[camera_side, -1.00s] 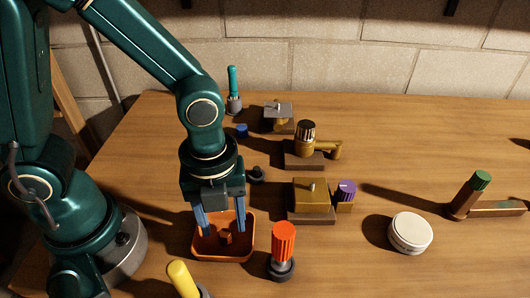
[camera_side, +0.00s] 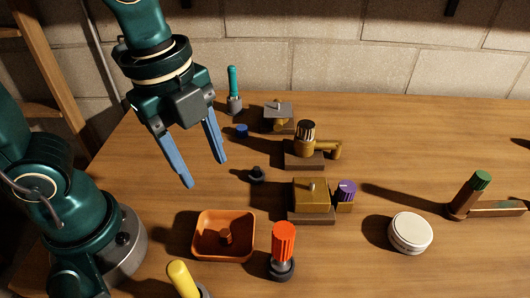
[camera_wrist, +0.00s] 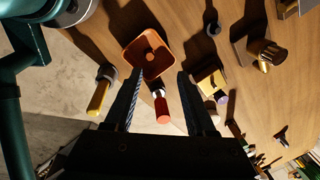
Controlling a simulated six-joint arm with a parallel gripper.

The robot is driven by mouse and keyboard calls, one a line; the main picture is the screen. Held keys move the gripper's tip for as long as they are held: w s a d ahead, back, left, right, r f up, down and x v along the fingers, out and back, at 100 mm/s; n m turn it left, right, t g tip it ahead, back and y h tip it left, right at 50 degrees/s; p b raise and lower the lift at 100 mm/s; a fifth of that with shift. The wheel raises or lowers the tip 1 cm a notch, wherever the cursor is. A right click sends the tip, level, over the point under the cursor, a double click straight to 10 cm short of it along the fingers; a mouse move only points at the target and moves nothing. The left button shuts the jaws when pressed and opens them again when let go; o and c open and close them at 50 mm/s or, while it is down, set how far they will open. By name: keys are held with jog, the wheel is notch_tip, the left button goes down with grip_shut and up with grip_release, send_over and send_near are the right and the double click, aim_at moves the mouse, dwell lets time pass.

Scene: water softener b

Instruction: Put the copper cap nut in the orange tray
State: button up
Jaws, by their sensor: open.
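The copper cap nut (camera_side: 225,237) lies inside the orange tray (camera_side: 205,251), near the middle of its floor. The tray sits on the table near the front left in the side view. In the wrist view the nut (camera_wrist: 150,57) also shows inside the tray (camera_wrist: 133,46). My gripper (camera_side: 206,174) is open and empty, with its blue fingers apart. It is raised well above the table, behind and above the tray in the side view, and touches nothing.
A red-handled tool (camera_side: 283,243) stands just right of the tray, and a yellow-handled one (camera_side: 182,280) is in front. A small dark part (camera_side: 257,175) lies behind. Brass valve blocks (camera_side: 312,197) stand to the right. A white round tub (camera_side: 410,233) is farther right.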

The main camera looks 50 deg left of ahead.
jog(key=a+n+t, duration=0.1)
jog(key=a+n, duration=0.1)
jog(key=n, duration=0.4)
jog(key=a+n+t, duration=0.1)
jog(key=a+n, duration=0.1)
jog(key=n, duration=0.4)
jog(key=s+a+r+n+t, duration=0.1)
jog(key=n+t, duration=0.1)
jog(key=n, duration=0.3)
jog(key=shift+a+n, duration=0.4)
